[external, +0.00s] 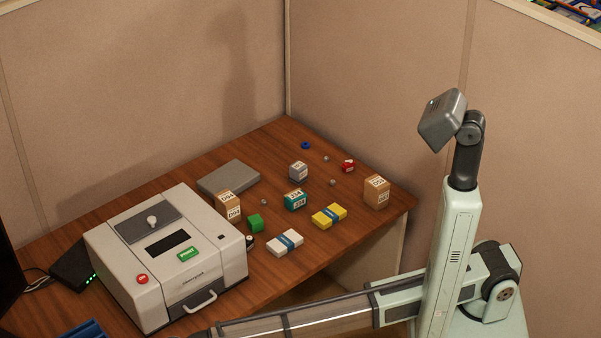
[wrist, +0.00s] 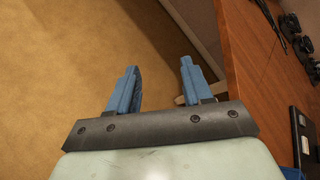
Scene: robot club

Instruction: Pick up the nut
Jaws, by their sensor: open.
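Several tiny grey pieces lie on the wooden table in the external view: one at the back (external: 326,158), one near the middle (external: 333,182) and one further left (external: 264,202). They are too small to tell which is the nut. A blue ring (external: 306,145) lies at the back of the table. My gripper (wrist: 160,68) shows in the wrist view with its two blue fingers apart and nothing between them. It hangs over bare floor beside the table edge. I cannot make out the fingers in the external view, and no nut shows in the wrist view.
A grey-white machine (external: 168,255) fills the table's left. Walls close the back and right.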

